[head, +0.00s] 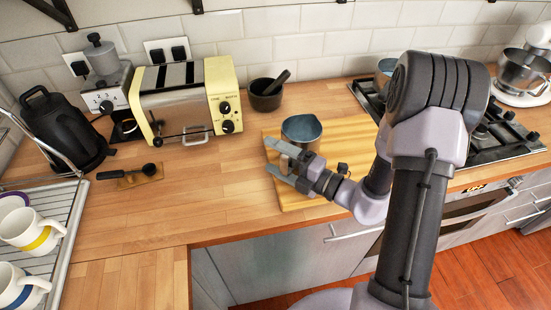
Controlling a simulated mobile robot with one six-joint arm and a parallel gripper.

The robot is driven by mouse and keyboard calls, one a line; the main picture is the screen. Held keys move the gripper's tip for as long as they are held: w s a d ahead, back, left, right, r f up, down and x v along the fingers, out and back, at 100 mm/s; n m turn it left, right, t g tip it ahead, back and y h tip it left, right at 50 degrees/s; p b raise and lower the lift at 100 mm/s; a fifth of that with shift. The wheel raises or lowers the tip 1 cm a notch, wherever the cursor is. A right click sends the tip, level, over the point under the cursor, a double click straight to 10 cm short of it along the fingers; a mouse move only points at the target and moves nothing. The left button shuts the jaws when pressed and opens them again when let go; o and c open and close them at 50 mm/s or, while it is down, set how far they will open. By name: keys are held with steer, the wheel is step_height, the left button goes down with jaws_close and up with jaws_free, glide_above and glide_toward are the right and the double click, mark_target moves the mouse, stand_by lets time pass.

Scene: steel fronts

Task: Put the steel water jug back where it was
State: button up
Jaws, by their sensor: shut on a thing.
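The steel water jug (301,130) stands upright over the wooden board (345,128) in the middle of the counter, its open top showing a bluish inside. My gripper (277,161) comes in from the right, in front of the jug, its two fingers pointing left. It is shut on the jug at its near lower side. The fingers hide part of the jug there. I cannot tell whether the jug's base touches the board.
A yellow toaster (188,100), a dark mortar with pestle (266,94) and a black kettle (66,130) stand at the back left. A gas hob (482,145) with a pot (386,68) is at right.

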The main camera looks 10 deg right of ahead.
steer(key=shift+f, duration=0.2)
steer(key=o, duration=2)
steer(key=shift+r, duration=0.1)
